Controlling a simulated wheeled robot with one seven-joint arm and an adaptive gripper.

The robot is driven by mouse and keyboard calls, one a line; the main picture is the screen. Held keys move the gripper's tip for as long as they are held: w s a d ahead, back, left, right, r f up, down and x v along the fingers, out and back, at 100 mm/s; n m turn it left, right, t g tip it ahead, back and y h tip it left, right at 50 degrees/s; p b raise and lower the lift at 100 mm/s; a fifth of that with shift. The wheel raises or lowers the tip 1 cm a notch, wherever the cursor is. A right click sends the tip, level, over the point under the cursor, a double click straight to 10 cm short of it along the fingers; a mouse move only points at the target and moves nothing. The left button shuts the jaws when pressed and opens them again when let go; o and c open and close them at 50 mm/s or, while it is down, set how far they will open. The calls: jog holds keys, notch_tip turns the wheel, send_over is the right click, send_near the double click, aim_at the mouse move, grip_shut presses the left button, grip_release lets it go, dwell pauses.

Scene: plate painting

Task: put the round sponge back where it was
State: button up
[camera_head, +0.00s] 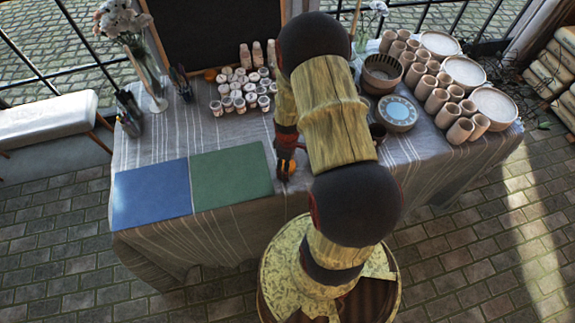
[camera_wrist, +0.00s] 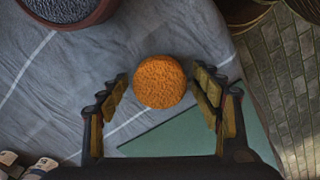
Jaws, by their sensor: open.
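The round orange sponge (camera_wrist: 160,82) lies between the fingertips of my gripper (camera_wrist: 159,88) in the wrist view. My gripper is open, with a narrow gap on each side of the sponge. The sponge appears to rest on the grey striped tablecloth, just past the edge of the green mat (camera_wrist: 180,135). In the head view my gripper (camera_head: 287,167) is low over the table beside the right edge of the green mat (camera_head: 231,175), and a bit of orange shows at its tip. My arm hides part of the table there.
A blue mat (camera_head: 151,194) lies left of the green one. Several small paint jars (camera_head: 238,101) stand behind. A dark-filled round pot (camera_wrist: 97,14) is near the sponge. Bowls, cups and plates (camera_head: 466,72) crowd the right side. The table's front edge is close.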

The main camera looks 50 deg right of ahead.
jog(key=shift+r, duration=0.1)
jog(key=w+a+r+m+t+p, duration=0.1)
jog(key=a+r, duration=0.2)
jog(key=r, duration=0.7)
jog(key=w+a+r+p, duration=0.1)
jog(key=w+a+r, duration=0.15)
jog(key=r, duration=0.75)
jog(key=a+r+m+t+p, duration=0.1)
jog(key=a+r, duration=0.2)
jog(key=r, duration=0.7)
jog(key=s+a+r+m+t, duration=0.1)
jog(key=s+a+r, duration=0.4)
jog(key=a+r, duration=0.2)
jog(key=s+a+r+m+t, duration=0.2)
jog(key=s+a+r, duration=0.4)
jog(key=r, duration=0.4)
jog(key=shift+a+r+t, duration=0.15)
jog(key=shift+a+t, duration=0.15)
jog(key=shift+a, duration=0.35)
jog(key=shift+b, duration=0.3)
